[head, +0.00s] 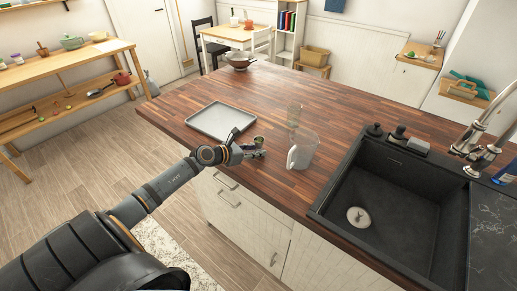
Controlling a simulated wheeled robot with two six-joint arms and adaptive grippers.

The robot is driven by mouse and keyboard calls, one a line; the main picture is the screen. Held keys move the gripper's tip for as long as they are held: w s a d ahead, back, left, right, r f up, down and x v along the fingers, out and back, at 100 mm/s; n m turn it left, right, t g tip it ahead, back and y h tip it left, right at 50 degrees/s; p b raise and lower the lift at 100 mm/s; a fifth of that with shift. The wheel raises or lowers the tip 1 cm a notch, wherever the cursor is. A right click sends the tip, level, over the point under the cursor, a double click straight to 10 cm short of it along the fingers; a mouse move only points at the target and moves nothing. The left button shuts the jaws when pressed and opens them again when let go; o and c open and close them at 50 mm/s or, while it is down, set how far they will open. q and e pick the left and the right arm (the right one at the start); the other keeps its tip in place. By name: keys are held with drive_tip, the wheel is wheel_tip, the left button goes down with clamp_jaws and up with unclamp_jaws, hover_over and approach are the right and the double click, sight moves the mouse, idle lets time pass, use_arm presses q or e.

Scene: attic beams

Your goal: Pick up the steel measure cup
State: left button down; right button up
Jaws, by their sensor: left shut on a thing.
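The steel measure cup (259,141) is a small, shiny metal cup at the front edge of the wooden counter, seen at the tip of my left arm. My left gripper (254,150) is shut on it. The fingers hide part of the cup, and I cannot tell whether it touches the counter. My right gripper is not in view.
A grey tray (219,120) lies to the left. A black sink (392,220) is at the right. The counter behind is mostly clear up to a bowl (239,61).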

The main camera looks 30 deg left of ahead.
sight(256, 144)
use_arm(q)
drive_tip(key=shift+r, duration=1.6)
drive_tip(key=s+d+r+p, duration=0.6)
drive_tip(key=s+d+r, duration=0.1)
drive_tip(key=d, duration=0.4)
drive_tip(key=shift+s+d, duration=0.3)
drive_tip(key=shift+s, duration=0.05)
drive_tip(key=shift+s, duration=0.1)
